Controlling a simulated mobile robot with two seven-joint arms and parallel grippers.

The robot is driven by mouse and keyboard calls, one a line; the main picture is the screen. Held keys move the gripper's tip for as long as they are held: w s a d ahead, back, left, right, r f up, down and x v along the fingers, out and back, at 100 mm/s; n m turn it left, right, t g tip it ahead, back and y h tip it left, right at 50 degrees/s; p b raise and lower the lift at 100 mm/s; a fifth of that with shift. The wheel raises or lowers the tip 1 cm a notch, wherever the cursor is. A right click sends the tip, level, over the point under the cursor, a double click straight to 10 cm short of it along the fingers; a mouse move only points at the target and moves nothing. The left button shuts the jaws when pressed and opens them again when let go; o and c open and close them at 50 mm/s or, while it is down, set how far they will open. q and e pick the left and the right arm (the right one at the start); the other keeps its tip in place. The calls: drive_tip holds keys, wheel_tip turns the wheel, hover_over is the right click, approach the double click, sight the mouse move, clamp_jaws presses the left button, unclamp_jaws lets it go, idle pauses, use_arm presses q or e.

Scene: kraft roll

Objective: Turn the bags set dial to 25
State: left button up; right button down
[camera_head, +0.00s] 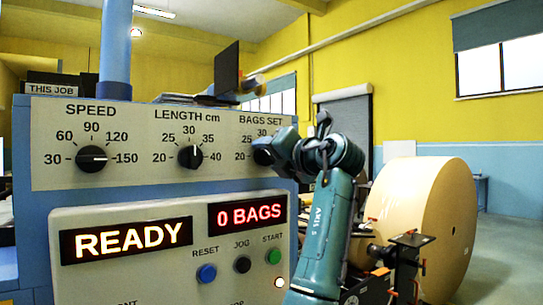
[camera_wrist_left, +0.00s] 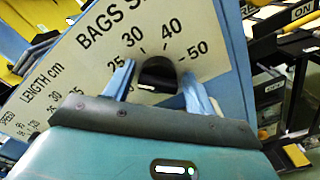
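The BAGS SET dial (camera_head: 263,157) is a dark round knob at the right end of the panel, partly covered by my left gripper in the head view. In the left wrist view the black knob (camera_wrist_left: 157,72) sits below the printed 30 and 40, with a small white mark near its lower edge; I cannot tell which number it points to. My left gripper (camera_head: 277,151) is at the dial. In the wrist view its two pale blue fingers (camera_wrist_left: 158,80) stand on either side of the knob, with narrow gaps showing. My right gripper is not in view.
The SPEED dial (camera_head: 91,158) and LENGTH dial (camera_head: 190,156) sit left on the same panel. Below are the READY display (camera_head: 125,240), the 0 BAGS display (camera_head: 246,213) and the RESET (camera_head: 206,273), JOG (camera_head: 242,264) and START (camera_head: 273,256) buttons. A large kraft roll (camera_head: 420,215) stands right.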

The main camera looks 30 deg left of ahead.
use_arm(q)
drive_tip(key=shift+o, duration=0.6)
drive_tip(key=b+v, duration=0.1)
drive_tip(key=v, duration=1.2)
drive_tip(key=shift+b, duration=0.35)
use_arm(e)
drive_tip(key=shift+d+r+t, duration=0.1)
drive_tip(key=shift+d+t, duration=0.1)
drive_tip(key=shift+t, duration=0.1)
use_arm(q)
drive_tip(key=shift+s, duration=0.1)
